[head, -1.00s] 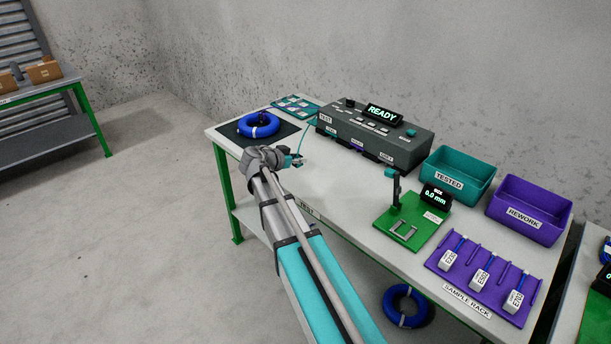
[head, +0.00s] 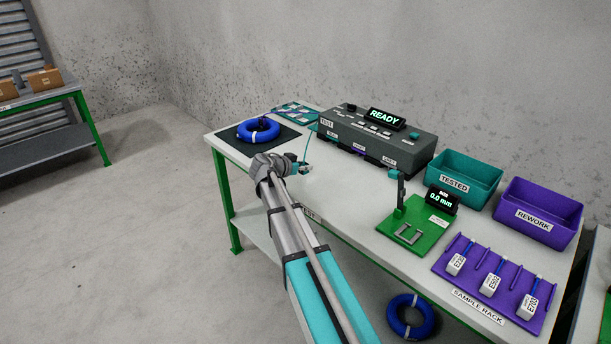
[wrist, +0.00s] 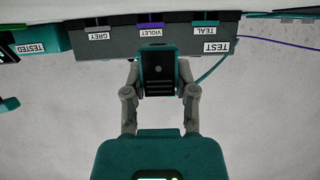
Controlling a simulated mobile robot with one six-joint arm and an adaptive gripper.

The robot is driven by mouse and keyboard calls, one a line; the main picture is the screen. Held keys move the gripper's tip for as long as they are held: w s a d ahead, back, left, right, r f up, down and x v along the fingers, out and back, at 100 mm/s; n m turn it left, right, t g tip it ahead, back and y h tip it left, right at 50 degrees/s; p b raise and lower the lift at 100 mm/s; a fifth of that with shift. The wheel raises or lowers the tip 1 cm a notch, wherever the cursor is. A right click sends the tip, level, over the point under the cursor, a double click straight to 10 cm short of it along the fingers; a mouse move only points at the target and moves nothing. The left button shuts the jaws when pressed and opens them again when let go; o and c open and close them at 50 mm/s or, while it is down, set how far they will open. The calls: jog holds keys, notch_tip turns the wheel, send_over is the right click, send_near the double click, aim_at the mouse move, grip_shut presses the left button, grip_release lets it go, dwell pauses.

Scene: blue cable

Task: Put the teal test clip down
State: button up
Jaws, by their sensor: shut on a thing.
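The teal test clip (wrist: 158,72), a teal and black block, sits between the fingers of my gripper (wrist: 160,92) in the wrist view. My gripper is shut on it. In the head view my gripper (head: 299,170) is over the bare bench top, in front of the tester's left end, and the clip is small there. A thin teal lead (wrist: 212,71) runs from the clip's side toward the TEAL port of the grey tester (wrist: 120,43). The gap between the clip and the bench is hard to judge.
A blue cable coil (head: 246,135) lies on a black mat (head: 229,140) to the left. The green gauge stand (head: 427,238), purple sample rack (head: 490,287), TESTED bin (head: 454,184) and REWORK bin (head: 533,221) stand to the right. Bare bench top lies between gripper and gauge stand.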

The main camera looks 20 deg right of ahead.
aim_at(305, 173)
jog(key=shift+w+d+f+b, duration=0.2)
jog(key=shift+f+b, duration=0.2)
jog(key=shift+w+d+f+b, duration=0.15)
jog(key=shift+w+f+b, duration=0.05)
jog(key=shift+f+b, duration=0.15)
jog(key=shift+s+f+b, duration=0.1)
jog(key=shift+f+b, duration=1.15)
jog(key=shift+f, duration=0.05)
jog(key=shift+f, duration=0.15)
jog(key=o, duration=0.7)
jog(key=shift+o, duration=0.2)
jog(key=shift+r, duration=0.3)
jog(key=p+v, duration=0.4)
jog(key=v, duration=0.8)
jog(key=shift+p, duration=0.3)
